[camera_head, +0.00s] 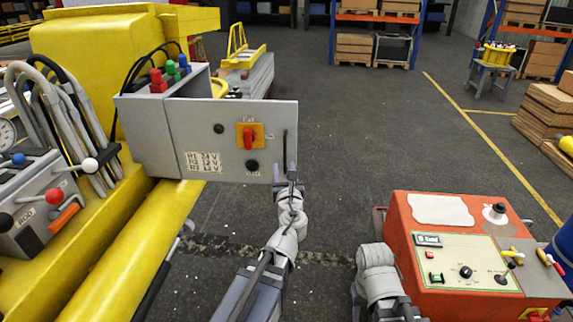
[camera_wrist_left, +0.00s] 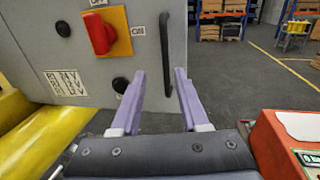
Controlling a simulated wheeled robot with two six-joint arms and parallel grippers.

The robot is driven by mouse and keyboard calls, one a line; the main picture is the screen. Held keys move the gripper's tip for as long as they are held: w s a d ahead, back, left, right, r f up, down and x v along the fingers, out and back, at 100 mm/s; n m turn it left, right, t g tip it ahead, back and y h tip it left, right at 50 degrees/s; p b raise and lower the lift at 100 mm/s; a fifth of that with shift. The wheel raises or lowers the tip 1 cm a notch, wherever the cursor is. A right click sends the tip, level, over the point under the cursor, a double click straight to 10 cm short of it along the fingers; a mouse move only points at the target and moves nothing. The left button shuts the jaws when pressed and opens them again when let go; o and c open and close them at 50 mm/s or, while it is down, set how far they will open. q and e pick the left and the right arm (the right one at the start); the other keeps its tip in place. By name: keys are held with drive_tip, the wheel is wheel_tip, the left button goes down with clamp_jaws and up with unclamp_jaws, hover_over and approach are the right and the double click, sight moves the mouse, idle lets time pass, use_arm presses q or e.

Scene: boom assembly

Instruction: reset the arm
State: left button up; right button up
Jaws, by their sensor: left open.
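My left arm reaches forward from the bottom middle of the head view. Its gripper (camera_head: 286,174) is at the lower right corner of a grey panel (camera_head: 225,165). In the left wrist view the left gripper (camera_wrist_left: 159,76) is open, with two apart purple fingers and nothing between them. A black vertical handle (camera_wrist_left: 165,50) on the panel is just beyond the fingertips; whether they touch it is unclear. My right arm (camera_head: 376,275) shows at the bottom, right of middle; its gripper is not seen.
The panel carries a red knob on an orange plate (camera_head: 249,136). A yellow machine (camera_head: 80,50) with levers is at left. An orange control box (camera_head: 420,225) stands at right. Open dark floor (camera_head: 370,130) lies behind; shelves with crates (camera_head: 353,48) are farther back.

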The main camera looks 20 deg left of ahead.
use_arm(q)
drive_tip(key=shift+s+d, duration=0.25)
drive_tip(key=shift+s, duration=0.4)
use_arm(e)
drive_tip(key=shift+s+d, duration=0.1)
drive_tip(key=shift+d, duration=0.1)
